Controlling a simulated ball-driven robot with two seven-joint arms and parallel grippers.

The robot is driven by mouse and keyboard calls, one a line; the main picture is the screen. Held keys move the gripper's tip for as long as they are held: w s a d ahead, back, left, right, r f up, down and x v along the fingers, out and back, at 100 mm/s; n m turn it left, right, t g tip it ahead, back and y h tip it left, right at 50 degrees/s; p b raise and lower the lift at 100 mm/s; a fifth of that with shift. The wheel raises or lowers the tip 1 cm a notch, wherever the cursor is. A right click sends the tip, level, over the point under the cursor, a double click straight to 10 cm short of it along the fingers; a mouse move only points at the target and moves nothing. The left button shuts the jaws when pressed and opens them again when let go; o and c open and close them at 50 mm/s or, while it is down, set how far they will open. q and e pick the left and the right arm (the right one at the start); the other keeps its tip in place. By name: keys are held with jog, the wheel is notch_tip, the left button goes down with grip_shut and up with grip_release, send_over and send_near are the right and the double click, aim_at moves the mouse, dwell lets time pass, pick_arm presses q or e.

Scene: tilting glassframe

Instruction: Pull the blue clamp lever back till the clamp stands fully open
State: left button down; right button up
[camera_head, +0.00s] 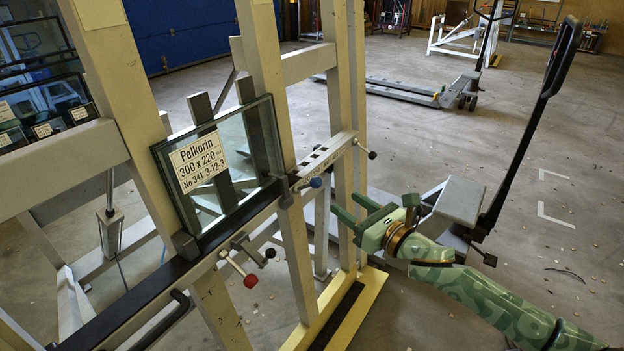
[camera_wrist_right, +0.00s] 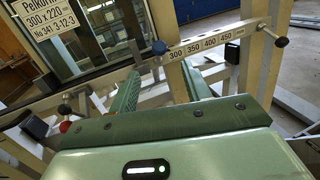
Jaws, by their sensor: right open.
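The blue clamp lever ends in a small blue ball knob (camera_head: 315,182) on the clamp at the lower right corner of the framed glass pane (camera_head: 240,135). My right gripper (camera_head: 343,202) is open and empty, to the right of the knob and pointing towards it. In the right wrist view the blue knob (camera_wrist_right: 159,47) lies ahead, between the lines of the two green fingers (camera_wrist_right: 163,72), with a gap left to it. Another lever with a red knob (camera_head: 250,281) sits lower left on the rail. My left gripper is not in view.
A scale bar (camera_wrist_right: 205,45) with numbers runs right from the blue knob to a dark knob (camera_wrist_right: 282,42). Pale uprights (camera_head: 295,225) of the frame stand close to my right fingers.

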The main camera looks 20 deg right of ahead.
aim_at(320, 186)
jog(key=b+x, duration=0.3)
jog(key=x, duration=1)
jog(key=shift+f+b, duration=0.15)
jog(key=shift+b, duration=0.25)
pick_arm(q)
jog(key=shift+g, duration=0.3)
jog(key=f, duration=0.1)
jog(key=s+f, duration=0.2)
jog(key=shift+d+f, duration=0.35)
pick_arm(e)
jog(key=shift+w+a, duration=0.25)
jog(key=shift+w, duration=0.05)
grip_shut()
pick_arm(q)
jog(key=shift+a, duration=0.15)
